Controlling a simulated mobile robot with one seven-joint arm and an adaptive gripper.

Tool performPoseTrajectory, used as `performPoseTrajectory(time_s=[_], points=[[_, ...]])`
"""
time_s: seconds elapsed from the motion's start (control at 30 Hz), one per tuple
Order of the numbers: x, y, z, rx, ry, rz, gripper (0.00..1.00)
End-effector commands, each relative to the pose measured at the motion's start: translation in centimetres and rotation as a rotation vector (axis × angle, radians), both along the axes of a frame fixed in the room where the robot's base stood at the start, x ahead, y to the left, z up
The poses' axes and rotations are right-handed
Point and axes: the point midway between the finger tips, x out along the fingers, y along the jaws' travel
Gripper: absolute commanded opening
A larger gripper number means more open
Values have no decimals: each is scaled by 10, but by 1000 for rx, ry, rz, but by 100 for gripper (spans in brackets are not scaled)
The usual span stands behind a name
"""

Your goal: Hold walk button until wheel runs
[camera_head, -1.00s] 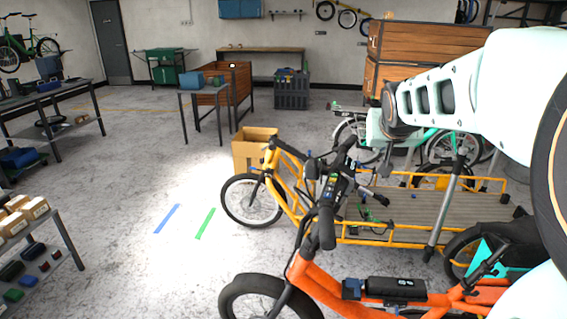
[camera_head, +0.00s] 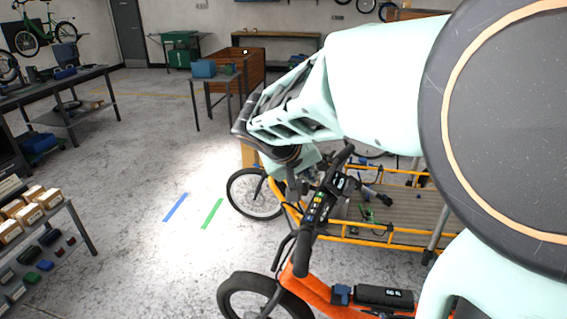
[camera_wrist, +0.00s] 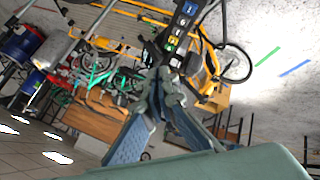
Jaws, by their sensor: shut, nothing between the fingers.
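The orange cargo bike (camera_head: 315,288) stands at the front, with its front wheel (camera_head: 224,298) low in the head view. Its handlebar carries a dark control pad (camera_head: 316,208) with small coloured buttons and a lit display (camera_head: 340,181). In the wrist view the pad (camera_wrist: 180,32) shows green, yellow and white buttons just beyond my fingertips. My gripper (camera_wrist: 168,78) is shut and empty, its tips close to the pad's near end. I cannot tell whether they touch it. In the head view my fingers are largely hidden by my wrist. The walk button's label is unreadable.
A yellow cargo bike (camera_head: 390,240) stands right behind the orange one. A shelf with small boxes (camera_head: 32,212) is at left. A workbench (camera_head: 60,90) is further back. The floor around the blue tape (camera_head: 175,207) and green tape (camera_head: 212,213) is clear.

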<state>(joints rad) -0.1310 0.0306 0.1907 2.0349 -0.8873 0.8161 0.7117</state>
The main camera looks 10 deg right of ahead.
Motion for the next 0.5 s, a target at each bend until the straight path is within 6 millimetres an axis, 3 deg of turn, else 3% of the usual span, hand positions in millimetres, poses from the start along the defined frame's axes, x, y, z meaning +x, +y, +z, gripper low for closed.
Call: performPoseTrajectory(time_s=[0.5], points=[[0,0,-5,-1,0,0,0]])
